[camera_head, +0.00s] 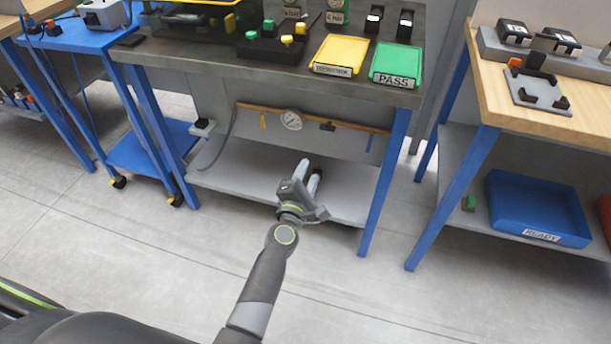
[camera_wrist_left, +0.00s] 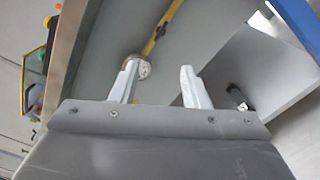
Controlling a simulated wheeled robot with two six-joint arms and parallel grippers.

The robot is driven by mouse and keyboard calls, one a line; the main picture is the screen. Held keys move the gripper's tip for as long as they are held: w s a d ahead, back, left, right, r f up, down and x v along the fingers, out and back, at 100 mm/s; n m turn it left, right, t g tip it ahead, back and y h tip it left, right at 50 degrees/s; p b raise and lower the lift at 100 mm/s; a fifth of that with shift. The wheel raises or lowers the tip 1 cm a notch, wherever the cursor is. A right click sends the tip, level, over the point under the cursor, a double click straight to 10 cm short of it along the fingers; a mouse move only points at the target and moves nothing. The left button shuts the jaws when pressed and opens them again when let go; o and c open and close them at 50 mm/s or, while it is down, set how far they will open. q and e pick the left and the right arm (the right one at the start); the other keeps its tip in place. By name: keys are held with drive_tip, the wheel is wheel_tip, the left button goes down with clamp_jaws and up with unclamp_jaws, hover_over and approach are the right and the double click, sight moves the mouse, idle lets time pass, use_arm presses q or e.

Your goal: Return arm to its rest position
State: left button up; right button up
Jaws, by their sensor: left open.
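My left gripper (camera_head: 308,172) is in the middle of the head view, with its arm coming up from the bottom. It shows in front of the lower shelf of the middle bench, below the tabletop. In the left wrist view its two pale fingers (camera_wrist_left: 160,82) are apart with nothing between them. A round gauge (camera_wrist_left: 140,68) shows behind one finger; I cannot tell the distance. My right gripper is not in view.
The middle bench's dark top (camera_head: 200,55) holds a yellow tray (camera_head: 341,53) and a green PASS tray (camera_head: 397,64). A wooden bench (camera_head: 520,110) stands right, with a blue READY bin (camera_head: 538,205) below. A blue cart (camera_head: 75,38) stands left. Bare floor (camera_head: 130,260) lies in front.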

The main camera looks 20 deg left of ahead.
use_arm(q)
drive_tip(key=s+a+f+m+g+p, duration=0.2)
drive_tip(key=s+f+m+g, duration=0.15)
drive_tip(key=s+f, duration=0.4)
drive_tip(key=s+a+f+m+g+p, duration=0.25)
drive_tip(key=s+f+m, duration=0.3)
drive_tip(key=f, duration=0.35)
drive_tip(key=s+a+f+m+g+p, duration=0.2)
drive_tip(key=s+f+m+g+p, duration=0.15)
drive_tip(key=s+f, duration=0.4)
drive_tip(key=s+a+f+m+g+p, duration=0.1)
drive_tip(key=s+a+f+m+g, duration=0.1)
drive_tip(key=s, duration=0.8)
drive_tip(key=s+a+f+m+g+y+p, duration=0.1)
drive_tip(key=s+a+f+m+g, duration=0.2)
drive_tip(key=s, duration=0.7)
drive_tip(key=s+a+f+m+g+p, duration=0.2)
drive_tip(key=s+a+f+m, duration=0.1)
drive_tip(key=s, duration=0.8)
drive_tip(key=shift+a+f+m+y, duration=0.35)
drive_tip(key=shift+a+m, duration=0.3)
drive_tip(key=shift+m, duration=0.4)
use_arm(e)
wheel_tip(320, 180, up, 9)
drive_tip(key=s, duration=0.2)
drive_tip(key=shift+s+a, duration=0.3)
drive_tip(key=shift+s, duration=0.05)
